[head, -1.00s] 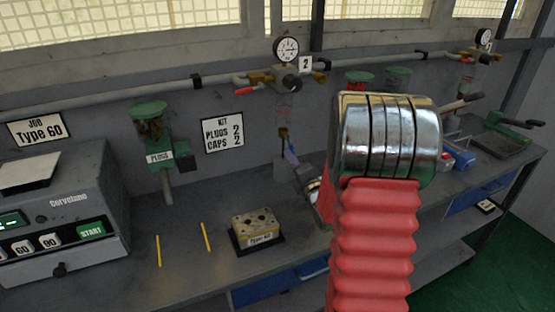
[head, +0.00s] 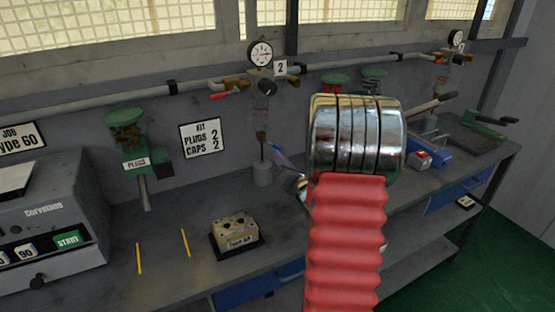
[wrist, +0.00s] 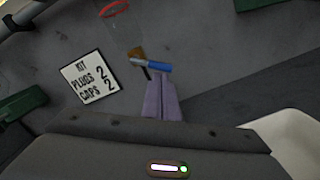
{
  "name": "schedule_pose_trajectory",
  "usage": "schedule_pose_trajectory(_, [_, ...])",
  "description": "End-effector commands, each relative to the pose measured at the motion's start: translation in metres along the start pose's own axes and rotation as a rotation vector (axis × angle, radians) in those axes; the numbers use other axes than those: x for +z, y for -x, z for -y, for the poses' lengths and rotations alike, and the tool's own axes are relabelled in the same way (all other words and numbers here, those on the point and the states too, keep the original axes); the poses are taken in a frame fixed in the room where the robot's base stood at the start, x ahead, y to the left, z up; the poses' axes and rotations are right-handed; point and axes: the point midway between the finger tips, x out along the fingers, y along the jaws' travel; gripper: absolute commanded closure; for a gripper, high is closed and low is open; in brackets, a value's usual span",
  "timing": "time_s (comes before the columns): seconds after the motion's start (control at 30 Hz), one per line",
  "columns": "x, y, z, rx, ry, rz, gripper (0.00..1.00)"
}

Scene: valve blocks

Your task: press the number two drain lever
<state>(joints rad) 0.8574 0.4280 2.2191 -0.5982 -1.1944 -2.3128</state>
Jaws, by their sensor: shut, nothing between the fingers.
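The number two station has a "2" sign (head: 280,68) beside a round gauge (head: 260,53). Below its clear tube is a small brass drain valve (head: 261,136). In the wrist view the valve (wrist: 136,54) carries a blue-handled lever (wrist: 154,66), pointing right. My gripper (wrist: 161,82) has its two purple-grey fingers together and empty, with the tips just below the blue handle in the picture. I cannot tell whether they touch it. In the head view my gripper (head: 274,148) shows as a small purple shape just right of the valve; my arm hides the rest.
A red lever (head: 220,95) sits up left on the pipe. A grey cup (head: 263,174) stands under the drain. Bench is clear around the two yellow strips.

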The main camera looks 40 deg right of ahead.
Motion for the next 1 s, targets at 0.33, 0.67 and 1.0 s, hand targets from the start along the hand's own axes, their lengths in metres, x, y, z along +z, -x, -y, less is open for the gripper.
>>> schedule_pose_trajectory(0.33, [0.018, 0.0, 0.006, 0.002, 0.07, 0.004, 1.0])
schedule_pose_trajectory(0.67, [0.029, -0.001, 0.007, 0.0, 0.069, 0.004, 1.0])
schedule_pose_trajectory(1.0, [0.033, -0.001, 0.007, 0.0, 0.068, 0.006, 1.0])
